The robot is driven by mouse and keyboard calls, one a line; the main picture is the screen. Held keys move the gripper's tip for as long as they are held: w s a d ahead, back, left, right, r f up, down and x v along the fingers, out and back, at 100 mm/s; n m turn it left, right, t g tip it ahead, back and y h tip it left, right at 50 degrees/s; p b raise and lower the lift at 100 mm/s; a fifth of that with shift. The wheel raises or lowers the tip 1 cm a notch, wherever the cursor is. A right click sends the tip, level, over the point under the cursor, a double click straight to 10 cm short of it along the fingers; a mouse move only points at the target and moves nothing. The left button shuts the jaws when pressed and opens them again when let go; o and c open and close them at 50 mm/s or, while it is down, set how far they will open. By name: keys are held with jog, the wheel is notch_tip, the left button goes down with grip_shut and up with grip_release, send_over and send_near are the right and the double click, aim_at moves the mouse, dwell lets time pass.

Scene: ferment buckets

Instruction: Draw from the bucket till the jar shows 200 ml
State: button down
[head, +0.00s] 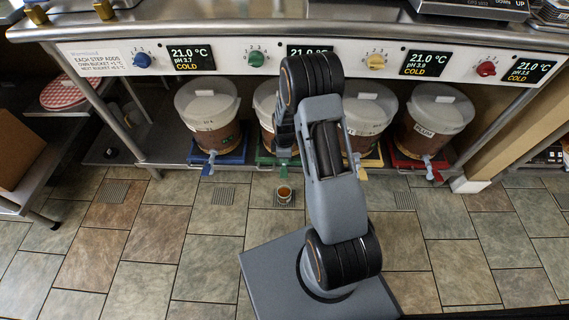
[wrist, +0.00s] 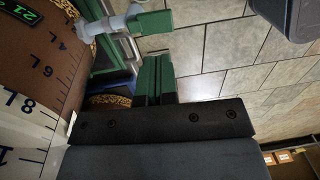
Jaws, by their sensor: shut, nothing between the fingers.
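The bucket on the green stand (head: 263,158) is second from the left; my arm hides part of it in the head view. In the wrist view its brown wall (wrist: 45,50) carries a litre scale, and its tap (wrist: 108,24) has a green handle (wrist: 151,22). The small jar (head: 284,193) stands on a floor grate in front of that stand and holds amber liquid; its level cannot be read. My gripper (wrist: 157,65) is shut and empty, its green fingertips just apart from the tap handle. Whether liquid flows is not visible.
Other buckets stand on blue (head: 217,150), yellow (head: 372,158) and red (head: 411,162) stands, under a counter panel (head: 225,62) with knobs and displays reading 21.0 °C and COLD. A lower shelf (head: 107,150) is at left. The tiled floor in front is mostly clear.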

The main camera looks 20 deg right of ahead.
jog(key=r, duration=0.1)
jog(key=r+p, duration=0.1)
jog(key=r, duration=0.1)
jog(key=w+r, duration=0.1)
jog(key=r, duration=0.1)
jog(key=shift+d+r, duration=0.2)
jog(key=shift+r, duration=0.05)
jog(key=shift+s, duration=0.1)
dwell(0.3)
jog(key=s+a+r+m+t+p, duration=0.1)
jog(key=s+r+m+p, duration=0.1)
jog(key=r+p, duration=0.65)
jog(key=s+a+r+m+p, duration=0.2)
jog(key=r+p, duration=0.1)
jog(key=r, duration=1.1)
jog(key=s+a+r+m+t+p, duration=0.15)
jog(key=r+p, duration=0.35)
jog(key=r, duration=0.6)
jog(key=s+a+r+m+t+p, duration=0.1)
jog(key=s+r+m+p, duration=0.2)
jog(key=s+r+p, duration=0.3)
jog(key=s+a+r+m+t+p, duration=0.1)
jog(key=s+r+m+p, duration=0.3)
jog(key=r, duration=1.1)
jog(key=s+p, duration=0.2)
jog(key=p, duration=0.1)
jog(key=shift+s+r, duration=0.25)
jog(key=shift+s, duration=0.05)
jog(key=shift+m, duration=0.25)
